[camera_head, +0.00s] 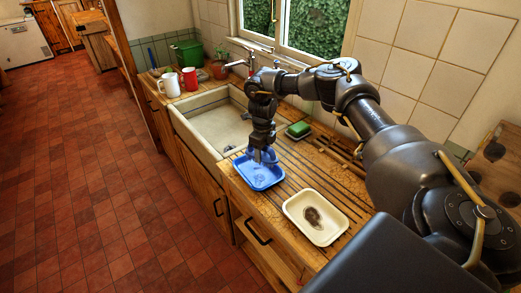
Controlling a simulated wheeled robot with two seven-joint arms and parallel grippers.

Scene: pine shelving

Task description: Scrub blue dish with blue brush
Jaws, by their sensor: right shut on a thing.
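The blue dish (259,180) is a shallow rectangular tray on the grooved wooden drainboard, just right of the sink. My right gripper (263,153) reaches down over the far part of the dish. It is shut on a small blue thing, apparently the blue brush, which blends with the dish and is mostly hidden by the fingers. I cannot tell whether the bristles touch the dish. My left gripper is not in view.
A cream dish (294,207) with a dark stain lies to the right on the drainboard. A green sponge (299,129) sits behind. The white sink (190,123) is at left, with white (170,85) and red (190,79) mugs beyond. My right arm spans the right side.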

